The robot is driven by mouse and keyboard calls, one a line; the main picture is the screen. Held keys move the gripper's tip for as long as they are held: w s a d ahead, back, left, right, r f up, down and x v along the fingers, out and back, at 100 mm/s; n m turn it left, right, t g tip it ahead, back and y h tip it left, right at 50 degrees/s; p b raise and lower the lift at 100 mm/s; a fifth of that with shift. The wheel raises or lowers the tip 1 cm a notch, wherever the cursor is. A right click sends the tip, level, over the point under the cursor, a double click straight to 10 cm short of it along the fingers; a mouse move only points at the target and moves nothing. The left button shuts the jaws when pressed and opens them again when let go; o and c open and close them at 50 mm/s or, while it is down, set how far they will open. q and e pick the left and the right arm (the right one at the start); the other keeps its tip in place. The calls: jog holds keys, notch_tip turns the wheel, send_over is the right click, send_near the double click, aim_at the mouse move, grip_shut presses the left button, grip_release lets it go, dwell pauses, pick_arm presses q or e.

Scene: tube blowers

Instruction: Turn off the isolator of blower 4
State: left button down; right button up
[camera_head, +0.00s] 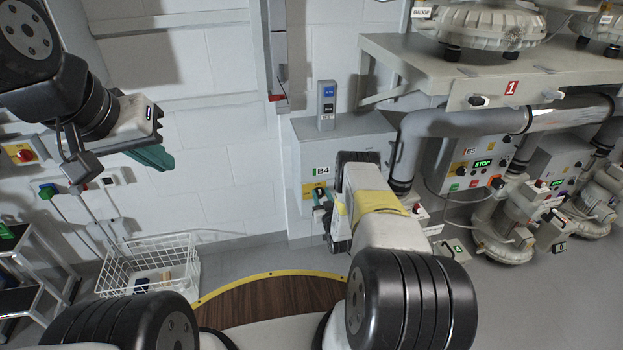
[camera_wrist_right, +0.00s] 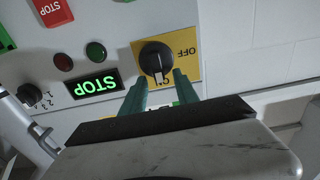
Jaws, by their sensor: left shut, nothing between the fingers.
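The B4 control box (camera_head: 345,128) is on the wall behind my right gripper. In the right wrist view, seen upside down, its isolator is a black rotary knob (camera_wrist_right: 156,56) on a yellow plate (camera_wrist_right: 186,66) marked OFF and ON. The knob's white mark points toward the ON label. My right gripper (camera_wrist_right: 160,79) is open, its two green fingers at the two sides of the knob's near end; I cannot tell whether they touch it. In the head view the right gripper (camera_head: 322,200) partly covers the panel. My left gripper (camera_head: 158,158) is shut and empty, far left of the box.
Beside the isolator are a lit STOP display (camera_wrist_right: 97,87) and a small black selector (camera_wrist_right: 29,94). The B5 box (camera_head: 480,165) and pipes stand to the right. A white wire basket (camera_head: 150,265) is on the floor at left, near a step ladder (camera_head: 30,270).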

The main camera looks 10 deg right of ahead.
grip_shut()
dwell(0.4)
jog(key=n, duration=0.2)
jog(key=shift+a+n, duration=0.4)
jog(key=shift+a+f+n, duration=0.3)
jog(key=shift+f+n, duration=0.15)
jog(key=shift+n, duration=2.1)
jog(key=shift+a+f+n, duration=0.35)
jog(key=shift+f+n, duration=0.1)
jog(key=shift+n, duration=2.05)
jog(key=shift+a+f+n, duration=0.3)
jog(key=shift+f+n, duration=0.15)
jog(key=shift+n, duration=2.1)
jog(key=shift+s, duration=0.1)
